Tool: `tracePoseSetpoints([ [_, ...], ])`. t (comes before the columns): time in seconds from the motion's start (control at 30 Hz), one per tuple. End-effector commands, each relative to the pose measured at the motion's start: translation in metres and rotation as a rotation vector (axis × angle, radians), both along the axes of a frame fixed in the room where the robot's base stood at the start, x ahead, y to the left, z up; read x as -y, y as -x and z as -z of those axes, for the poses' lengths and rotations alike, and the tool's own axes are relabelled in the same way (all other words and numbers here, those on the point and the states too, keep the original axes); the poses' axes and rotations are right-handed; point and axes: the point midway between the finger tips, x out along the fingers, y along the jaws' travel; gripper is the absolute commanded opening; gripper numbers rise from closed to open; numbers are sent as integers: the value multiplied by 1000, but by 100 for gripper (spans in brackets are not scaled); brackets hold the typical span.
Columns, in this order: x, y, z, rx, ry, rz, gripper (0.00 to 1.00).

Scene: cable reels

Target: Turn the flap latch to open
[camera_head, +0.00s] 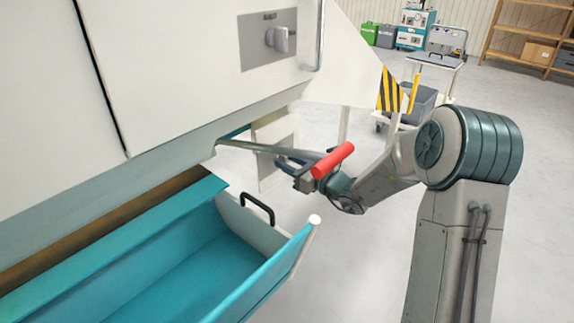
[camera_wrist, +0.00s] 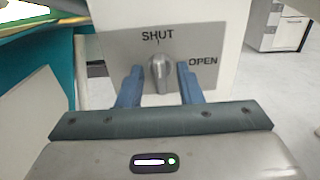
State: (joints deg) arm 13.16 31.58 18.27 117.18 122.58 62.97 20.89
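In the wrist view, a grey latch knob (camera_wrist: 158,73) sits on a light plate marked SHUT above and OPEN at its right. Its ridge stands upright, in line with SHUT. My gripper (camera_wrist: 159,72) is open, with one blue finger on each side of the knob and a visible gap on both sides. I cannot tell how deep the fingertips reach past the knob. In the head view my gripper (camera_head: 300,172) is partly hidden behind a red handle. The face of the latch it meets cannot be made out there.
The red handle (camera_head: 333,160) ends a metal rod close to my gripper. A knob plate (camera_head: 255,42) is on the white cabinet above. A teal open tray (camera_head: 205,262) with a black handle lies below left.

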Motion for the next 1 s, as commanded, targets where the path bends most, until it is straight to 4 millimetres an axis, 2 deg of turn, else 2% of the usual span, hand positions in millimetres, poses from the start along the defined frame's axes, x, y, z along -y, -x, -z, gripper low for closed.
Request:
tracePoseSetpoints([
  [0.37, -6, -5, 0, -2, -1, 1, 33],
  [0.4, -6, -5, 0, -2, -1, 1, 30],
  [0.5, -6, -5, 0, -1, -1, 1, 3],
  [1.0, -6, -5, -4, -83, -64, 0, 3],
])
